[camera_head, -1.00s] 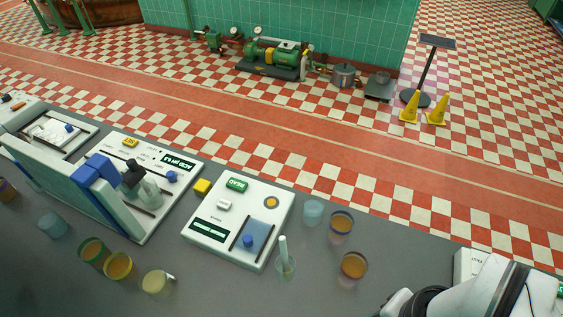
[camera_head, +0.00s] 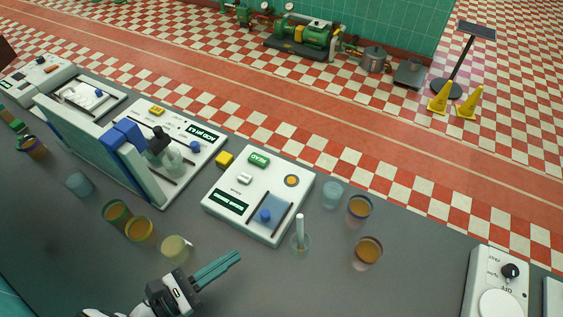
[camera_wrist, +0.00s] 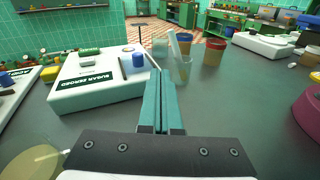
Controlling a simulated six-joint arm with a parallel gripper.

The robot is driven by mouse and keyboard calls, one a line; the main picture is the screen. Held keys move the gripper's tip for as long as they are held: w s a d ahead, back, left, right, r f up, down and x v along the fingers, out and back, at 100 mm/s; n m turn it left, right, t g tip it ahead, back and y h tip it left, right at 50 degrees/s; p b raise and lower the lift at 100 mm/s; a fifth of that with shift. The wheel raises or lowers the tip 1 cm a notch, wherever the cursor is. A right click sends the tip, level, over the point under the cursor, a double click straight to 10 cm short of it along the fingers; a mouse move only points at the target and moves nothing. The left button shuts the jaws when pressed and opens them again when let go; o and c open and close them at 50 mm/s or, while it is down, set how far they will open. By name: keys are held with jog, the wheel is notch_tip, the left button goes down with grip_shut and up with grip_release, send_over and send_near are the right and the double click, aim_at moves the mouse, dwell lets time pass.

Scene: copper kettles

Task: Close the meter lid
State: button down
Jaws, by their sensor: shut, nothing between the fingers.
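A white meter (camera_head: 228,178) with a green READ button stands mid-bench. Its display reads SUGAR ZEROED in the wrist view (camera_wrist: 97,79). A bluish panel (camera_head: 277,205) with a blue knob (camera_head: 265,215) lies between two dark rails on its top; I cannot tell whether this is the lid or how far it covers. The fingers also show in the wrist view (camera_wrist: 160,75).
A glass with a white rod (camera_head: 301,240) stands at the sugar meter's front right corner. Amber cups (camera_head: 368,250) stand right, more cups (camera_head: 140,230) left. A tall blue-topped panel (camera_head: 90,145) stands left. A white device with a dial (camera_head: 495,285) is at right.

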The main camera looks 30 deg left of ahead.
jog(key=s+a+f+n+t+y, duration=0.1)
jog(key=s, duration=0.1)
jog(key=s+a+f+n+t+y, duration=0.1)
jog(key=n+y, duration=0.1)
jog(key=shift+s+a+f, duration=0.15)
jog(key=shift+s+f, duration=0.25)
send_near(263, 211)
jog(key=w, duration=0.1)
jog(key=w+d, duration=0.1)
jog(key=w, duration=0.1)
jog(key=w+f, duration=0.1)
jog(key=w, duration=0.1)
jog(key=shift+w+d, duration=0.2)
jog(key=shift+d, duration=0.2)
jog(key=w, duration=0.7)
